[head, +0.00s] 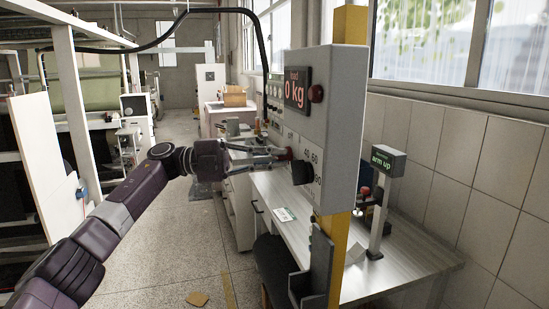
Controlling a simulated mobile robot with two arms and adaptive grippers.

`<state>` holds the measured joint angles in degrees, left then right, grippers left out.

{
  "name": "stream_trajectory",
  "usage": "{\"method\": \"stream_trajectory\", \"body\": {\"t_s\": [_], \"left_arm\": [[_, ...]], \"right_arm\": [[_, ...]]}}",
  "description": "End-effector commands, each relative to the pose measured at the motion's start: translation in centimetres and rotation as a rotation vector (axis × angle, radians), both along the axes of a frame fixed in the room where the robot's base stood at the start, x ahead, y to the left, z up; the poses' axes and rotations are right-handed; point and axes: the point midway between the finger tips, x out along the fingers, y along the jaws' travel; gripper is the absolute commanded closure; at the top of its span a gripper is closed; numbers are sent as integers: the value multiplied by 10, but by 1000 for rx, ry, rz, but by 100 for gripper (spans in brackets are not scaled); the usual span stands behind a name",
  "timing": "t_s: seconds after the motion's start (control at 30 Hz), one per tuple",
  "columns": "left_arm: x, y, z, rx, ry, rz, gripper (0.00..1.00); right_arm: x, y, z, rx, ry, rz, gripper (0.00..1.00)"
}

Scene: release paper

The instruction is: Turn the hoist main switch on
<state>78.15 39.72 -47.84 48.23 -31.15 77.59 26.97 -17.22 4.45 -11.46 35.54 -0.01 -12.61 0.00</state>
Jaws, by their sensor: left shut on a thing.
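The grey hoist control box (338,120) is on a yellow post at the right of centre in the head view. My left gripper (282,154) reaches in from the left to the box face, left of the black dial. It is shut on a small reddish switch (285,154), mostly hidden by the fingers. The switch's setting cannot be read. My right gripper is out of view.
Shelving stands at the left.

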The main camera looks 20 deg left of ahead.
Motion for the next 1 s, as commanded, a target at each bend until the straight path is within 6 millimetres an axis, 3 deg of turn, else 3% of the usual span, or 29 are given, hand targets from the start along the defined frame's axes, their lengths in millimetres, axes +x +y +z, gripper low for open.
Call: {"method": "stream_trajectory", "body": {"t_s": [0.4, 0.93, 0.97, 1.0], "left_arm": [[0, -1, -4, 98, -139, -2, 100], [-1, -1, -5, 109, -155, -3, 100], [-1, -1, -5, 109, -155, -3, 88], [-1, -1, -5, 109, -155, -3, 84]], "right_arm": [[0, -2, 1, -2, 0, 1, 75], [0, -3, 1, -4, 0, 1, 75], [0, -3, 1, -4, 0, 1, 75], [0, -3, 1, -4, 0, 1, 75]]}}
